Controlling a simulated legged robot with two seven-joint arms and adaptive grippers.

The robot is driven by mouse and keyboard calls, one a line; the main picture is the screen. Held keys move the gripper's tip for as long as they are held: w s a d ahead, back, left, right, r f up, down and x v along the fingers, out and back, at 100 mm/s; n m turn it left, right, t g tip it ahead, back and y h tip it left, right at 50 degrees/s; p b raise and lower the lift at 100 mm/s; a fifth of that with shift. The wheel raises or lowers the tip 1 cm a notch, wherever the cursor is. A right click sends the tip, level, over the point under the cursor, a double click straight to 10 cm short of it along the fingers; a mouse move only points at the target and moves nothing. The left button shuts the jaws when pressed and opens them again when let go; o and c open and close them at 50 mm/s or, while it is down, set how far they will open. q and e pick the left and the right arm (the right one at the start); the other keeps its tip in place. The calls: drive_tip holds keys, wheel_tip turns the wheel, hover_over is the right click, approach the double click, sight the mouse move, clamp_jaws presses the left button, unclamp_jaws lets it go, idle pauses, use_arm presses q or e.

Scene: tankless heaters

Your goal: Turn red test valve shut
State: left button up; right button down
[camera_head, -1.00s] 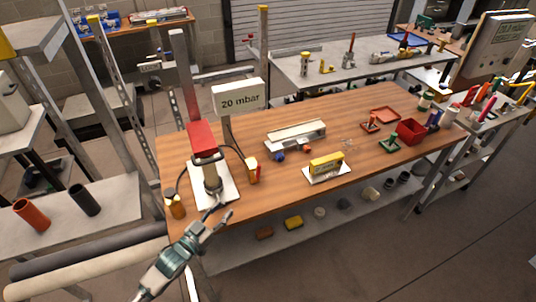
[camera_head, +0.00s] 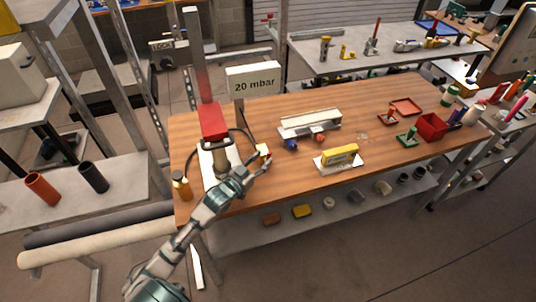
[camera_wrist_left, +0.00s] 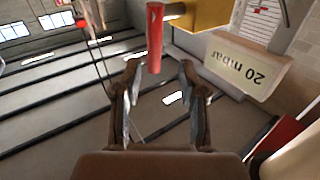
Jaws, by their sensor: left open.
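The red test valve handle (camera_wrist_left: 154,38) shows in the left wrist view as a red bar beside a yellow body (camera_wrist_left: 205,12). My left gripper (camera_wrist_left: 160,70) is open, with its two fingers either side of the bar's lower end in the picture. I cannot tell whether they touch it. The red handle is mostly hidden there by my gripper. My right gripper is not in view.
A red box on a post (camera_head: 213,122) and the "20 mbar" sign (camera_head: 252,83) stand close to the valve. A yellow device (camera_head: 340,155) is on a white plate to the right. Bare wood (camera_head: 285,180) lies between.

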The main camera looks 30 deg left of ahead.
sight(268, 155)
use_arm(q)
drive_tip(key=w, duration=0.2)
drive_tip(key=w+d, duration=0.1)
drive_tip(key=w, duration=0.1)
drive_tip(key=shift+d+r, duration=0.1)
drive_tip(key=shift+d, duration=0.1)
drive_tip(key=shift+s+a, duration=0.1)
drive_tip(key=shift+a, duration=0.1)
drive_tip(key=shift+c, duration=1.4)
drive_tip(key=shift+a, duration=0.1)
clamp_jaws()
